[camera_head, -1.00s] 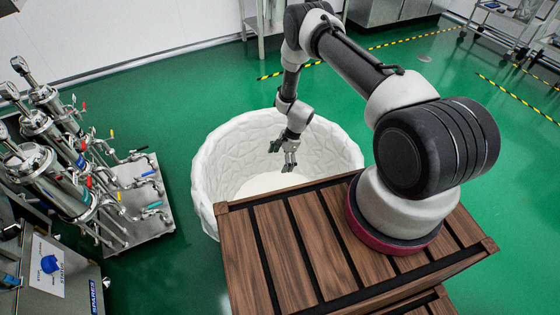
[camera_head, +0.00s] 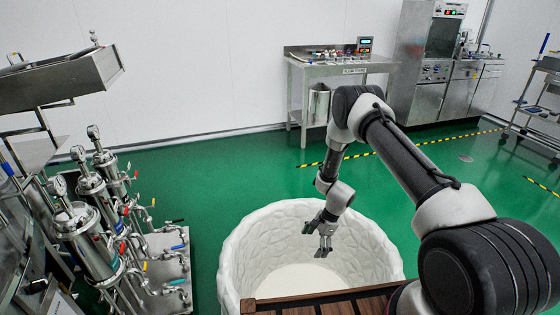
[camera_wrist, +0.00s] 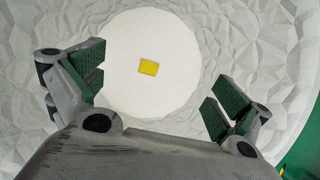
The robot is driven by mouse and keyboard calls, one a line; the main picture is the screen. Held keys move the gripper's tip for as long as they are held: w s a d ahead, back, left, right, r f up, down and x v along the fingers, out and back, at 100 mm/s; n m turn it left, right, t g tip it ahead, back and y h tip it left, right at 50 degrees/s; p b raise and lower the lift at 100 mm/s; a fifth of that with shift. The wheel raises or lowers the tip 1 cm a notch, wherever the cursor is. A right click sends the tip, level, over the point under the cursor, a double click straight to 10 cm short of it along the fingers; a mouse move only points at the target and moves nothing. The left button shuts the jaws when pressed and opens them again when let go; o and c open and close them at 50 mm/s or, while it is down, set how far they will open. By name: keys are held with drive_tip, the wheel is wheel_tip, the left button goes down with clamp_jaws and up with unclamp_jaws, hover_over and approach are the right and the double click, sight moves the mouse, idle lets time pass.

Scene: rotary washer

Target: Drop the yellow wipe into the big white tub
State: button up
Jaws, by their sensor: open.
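The yellow wipe (camera_wrist: 148,67) lies flat on the round white floor of the big white tub (camera_wrist: 285,40), seen from above in the wrist view. The tub (camera_head: 236,262) also stands on the green floor in the head view, with faceted walls; the wipe does not show there. My gripper (camera_wrist: 158,90) is open and empty above the tub, its green-padded fingers wide apart, with the wipe well below and between them. In the head view my gripper (camera_head: 322,247) hangs over the tub's opening, apart from its walls.
A steel skid with cylinders and valves (camera_head: 95,215) stands left of the tub. A steel table (camera_head: 340,68) and a steel cabinet (camera_head: 430,70) stand along the back wall. A cart (camera_head: 540,95) is at the far right. Green floor (camera_head: 220,180) behind the tub is clear.

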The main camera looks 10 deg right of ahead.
drive_tip(key=s+n+g, duration=0.2)
drive_tip(key=s+n, duration=0.1)
drive_tip(key=s, duration=0.4)
drive_tip(key=s+d+r+n+h, duration=0.1)
drive_tip(key=s+d+r+n, duration=0.15)
drive_tip(key=r, duration=0.85)
drive_tip(key=s+d+r+n+g+h, duration=0.1)
drive_tip(key=s+d+r+n, duration=0.2)
drive_tip(key=r, duration=0.9)
drive_tip(key=s+d+r+n, duration=0.2)
drive_tip(key=r+n, duration=0.2)
drive_tip(key=r, duration=0.7)
drive_tip(key=s+d+r+n+t+h, duration=0.1)
drive_tip(key=s+d+r+t, duration=0.1)
drive_tip(key=s+r, duration=0.3)
drive_tip(key=s+d+r+n+t, duration=0.1)
drive_tip(key=s+r, duration=0.4)
drive_tip(key=r, duration=0.6)
drive_tip(key=s+d+r+n+t+h, duration=0.1)
drive_tip(key=s+d+r+t, duration=0.3)
drive_tip(key=r, duration=0.4)
drive_tip(key=shift+s+r+t+h, duration=0.35)
drive_tip(key=shift+s+t, duration=0.25)
drive_tip(key=shift+s, duration=0.2)
drive_tip(key=shift+s, duration=0.1)
